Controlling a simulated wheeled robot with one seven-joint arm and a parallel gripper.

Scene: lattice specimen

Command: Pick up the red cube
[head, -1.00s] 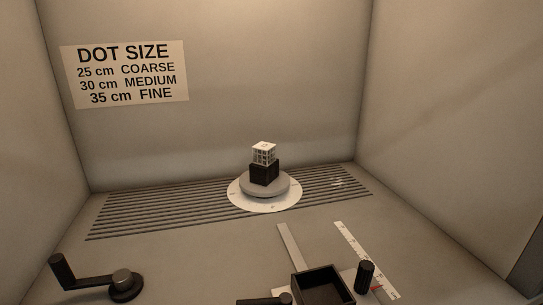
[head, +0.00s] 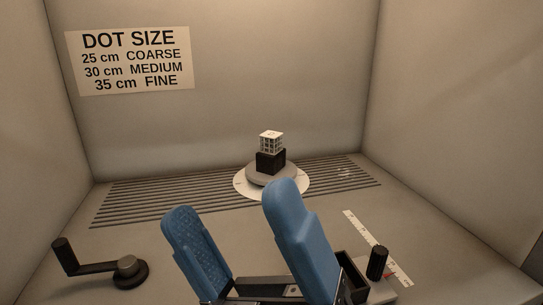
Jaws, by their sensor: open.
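I see no red cube in the head view. A small white lattice cube (head: 271,141) sits on a black block (head: 271,161) on a round grey turntable (head: 257,176) near the back of the booth. My gripper (head: 235,208), with two blue fingers, is at the lower middle. Its fingers are apart, with nothing between them. It appears in front of the turntable, and the right fingertip reaches the turntable's lower edge in the picture. The right finger also hides part of a dark open box (head: 348,264).
A black crank handle (head: 100,268) stands at the lower left. A dark knob (head: 377,262) stands beside a white ruler strip (head: 358,230) with a small red mark at the lower right. Walls close the booth, and a dot-size sign (head: 130,60) hangs at the back.

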